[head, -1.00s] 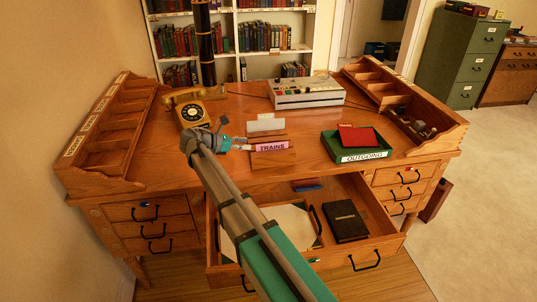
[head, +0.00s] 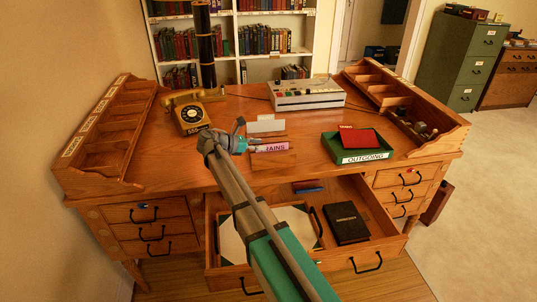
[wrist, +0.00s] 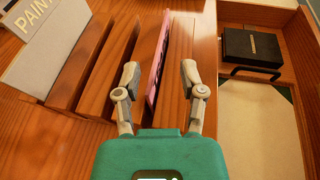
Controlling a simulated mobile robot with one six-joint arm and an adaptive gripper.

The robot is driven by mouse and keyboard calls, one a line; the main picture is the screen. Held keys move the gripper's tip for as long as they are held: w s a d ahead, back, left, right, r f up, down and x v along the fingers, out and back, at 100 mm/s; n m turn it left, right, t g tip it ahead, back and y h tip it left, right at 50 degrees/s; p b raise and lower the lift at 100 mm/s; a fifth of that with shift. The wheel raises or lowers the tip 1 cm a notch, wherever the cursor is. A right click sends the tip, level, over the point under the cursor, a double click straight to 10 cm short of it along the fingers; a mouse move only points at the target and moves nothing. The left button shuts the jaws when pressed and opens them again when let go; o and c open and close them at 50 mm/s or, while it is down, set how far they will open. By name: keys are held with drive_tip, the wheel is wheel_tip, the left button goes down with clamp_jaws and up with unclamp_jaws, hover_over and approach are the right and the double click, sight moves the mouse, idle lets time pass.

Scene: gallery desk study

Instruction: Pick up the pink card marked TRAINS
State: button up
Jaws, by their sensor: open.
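The pink card (head: 277,147) stands upright in a wooden slotted holder (head: 268,164) on the desk; in the head view my arm's end hides its left part, leaving "AINS" readable. In the wrist view the pink card (wrist: 160,60) is seen nearly edge-on in its slot. My gripper (wrist: 160,76) is open, with one finger on each side of the card and gaps between the fingers and the card. In the head view my gripper (head: 246,146) is at the card's left end, its fingertips partly unclear.
A white card (wrist: 48,45), its label partly readable as "PAIN", stands in another slot. A green OUTGOING tray (head: 366,158) with a red item is to the right. The gold telephone (head: 192,116) is behind left. An open drawer (head: 370,222) with a black book (head: 346,223) lies in front.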

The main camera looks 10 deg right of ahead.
sight(269, 145)
drive_tip(key=shift+b+x, duration=0.5)
drive_tip(key=shift+x, duration=1.55)
drive_tip(key=shift+w, duration=0.1)
clamp_jaws()
